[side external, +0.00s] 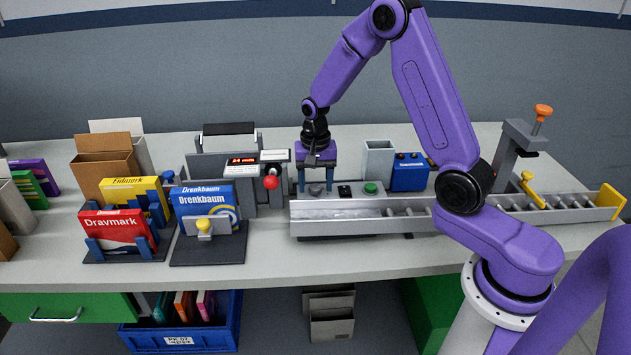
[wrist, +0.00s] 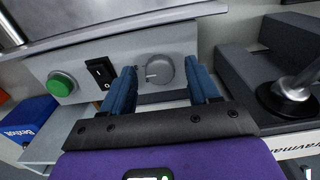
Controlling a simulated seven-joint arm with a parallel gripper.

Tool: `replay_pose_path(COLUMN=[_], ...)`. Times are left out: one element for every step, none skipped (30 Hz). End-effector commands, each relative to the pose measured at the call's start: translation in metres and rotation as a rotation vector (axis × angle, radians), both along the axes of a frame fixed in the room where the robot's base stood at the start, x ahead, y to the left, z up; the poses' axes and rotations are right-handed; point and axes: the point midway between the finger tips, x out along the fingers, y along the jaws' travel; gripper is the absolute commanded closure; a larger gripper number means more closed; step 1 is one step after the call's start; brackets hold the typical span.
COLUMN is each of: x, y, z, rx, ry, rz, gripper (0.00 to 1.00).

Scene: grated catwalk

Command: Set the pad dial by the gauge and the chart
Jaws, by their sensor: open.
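The pad dial is a round grey knob (wrist: 160,69) with a pale pointer line, on a grey panel (wrist: 215,42) in the wrist view. In the side view the dial (side external: 316,188) sits low at the left end of the conveyor's control box. My gripper (side external: 315,186) points down over it. In the wrist view its two blue fingers (wrist: 161,72) stand apart, one on each side of the knob; contact cannot be told. A gauge with a red lit readout (side external: 241,161) is on the machine to the left; its digits are too small to read surely. I cannot make out a chart.
Beside the dial are a black rocker switch (wrist: 101,72) and a green button (wrist: 61,83). A red ball lever (side external: 271,182) stands close left of my gripper. A grey bin (side external: 379,160) and blue box (side external: 409,173) stand behind the conveyor (side external: 365,226). Boxed goods stand left.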

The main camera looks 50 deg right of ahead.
Motion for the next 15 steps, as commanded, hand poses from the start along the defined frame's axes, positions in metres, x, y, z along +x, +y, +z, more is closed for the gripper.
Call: replay_pose_path(x=[-0.0001,0.0,-0.0001,-0.0001,-0.0001,-0.0001,-0.0001,-0.0001,-0.0001,-0.0001,-0.0001,-0.0001,-0.0001,-0.0001,-0.0001], y=[0.0001,0.0,0.0001,0.0001,0.0001,0.0001,0.0001,0.0001,0.0001,0.0001,0.0,0.0001,0.0,0.0,0.0], z=[0.0001,0.0002,0.0002,0.0002,0.0003,0.0003,0.0003,0.0004,0.0004,0.0004,0.0004,0.0004,0.0005,0.0005,0.0005], rx=[0.0,0.0,0.0,0.0,0.0,0.0,0.0,0.0,0.0,0.0,0.0,0.0,0.0,0.0,0.0], ry=[0.0,0.0,0.0,0.0,0.0,0.0,0.0,0.0,0.0,0.0,0.0,0.0,0.0,0.0,0.0], rz=[0.0,0.0,0.0,0.0,0.0,0.0,0.0,0.0,0.0,0.001,0.002,0.005,0.008,0.013,0.022], gripper=[0.4,0.46,0.59,0.69,0.79,0.92,0.96,0.96,0.96,0.96,0.96,0.96,0.96,0.96,0.96])
